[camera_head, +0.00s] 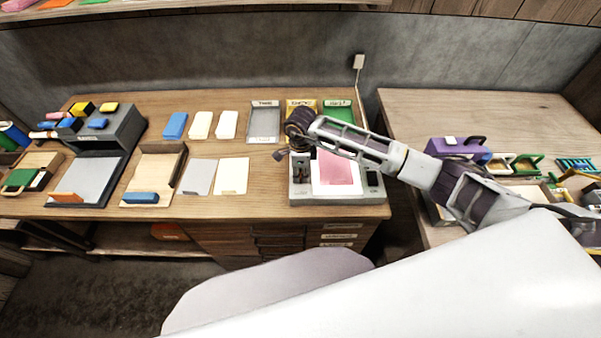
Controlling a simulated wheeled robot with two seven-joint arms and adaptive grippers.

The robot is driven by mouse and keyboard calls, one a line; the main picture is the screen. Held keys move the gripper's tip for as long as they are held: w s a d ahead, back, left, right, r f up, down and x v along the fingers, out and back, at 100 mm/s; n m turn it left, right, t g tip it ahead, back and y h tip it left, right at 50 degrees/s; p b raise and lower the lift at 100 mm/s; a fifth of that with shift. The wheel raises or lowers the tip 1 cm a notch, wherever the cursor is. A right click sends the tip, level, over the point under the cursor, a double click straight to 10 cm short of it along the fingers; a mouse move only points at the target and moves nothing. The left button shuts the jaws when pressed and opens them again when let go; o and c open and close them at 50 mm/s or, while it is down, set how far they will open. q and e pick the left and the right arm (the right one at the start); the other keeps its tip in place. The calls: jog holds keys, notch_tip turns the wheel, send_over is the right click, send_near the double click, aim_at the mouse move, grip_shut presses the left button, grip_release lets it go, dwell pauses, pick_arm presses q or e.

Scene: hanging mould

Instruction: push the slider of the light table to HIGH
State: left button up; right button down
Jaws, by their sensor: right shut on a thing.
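The light table (350,199) is a pale grey box near the right front edge of the wooden desk. A pink sheet (338,172) lies on its top. A dark strip with small parts (301,168) runs along its left side; I cannot make out the slider's knob or its marks. My right gripper (288,148) is over the back left corner of the light table, its arm reaching across from the right. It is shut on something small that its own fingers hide. My left gripper is not in view.
Behind the light table stand trays: grey (264,122), yellow (300,104) and green (338,105). White and blue blocks (200,125) and pale sheets (199,177) lie to the left. A purple box (452,147) is on the right-hand desk. A gap separates the two desks.

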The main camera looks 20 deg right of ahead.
jog(key=shift+w+d+f+b, duration=0.1)
jog(key=shift+w+d+b, duration=0.15)
jog(key=shift+w+b, duration=0.55)
jog(key=shift+w+d+b, duration=0.2)
jog(key=shift+w+b, duration=0.4)
jog(key=shift+w, duration=0.35)
jog(key=shift+w+d+f+b, duration=0.1)
jog(key=shift+w+d+b, duration=0.15)
jog(key=shift+w+b, duration=0.55)
jog(key=shift+w+d+r+b, duration=0.15)
jog(key=shift+w+b, duration=0.15)
jog(key=shift+w, duration=0.15)
jog(key=shift+w+d+b, duration=0.15)
jog(key=shift+w+b, duration=0.1)
jog(key=shift+w, duration=0.2)
jog(key=shift+r, duration=0.1)
jog(key=c, duration=1.6)
grip_release()
jog(key=shift+w, duration=0.1)
jog(key=o, duration=0.4)
jog(key=shift+w, duration=0.1)
jog(key=shift+c, duration=0.2)
jog(key=shift+r, duration=0.75)
notch_tip(320, 180, up, 10)
jog(key=shift+r, duration=0.25)
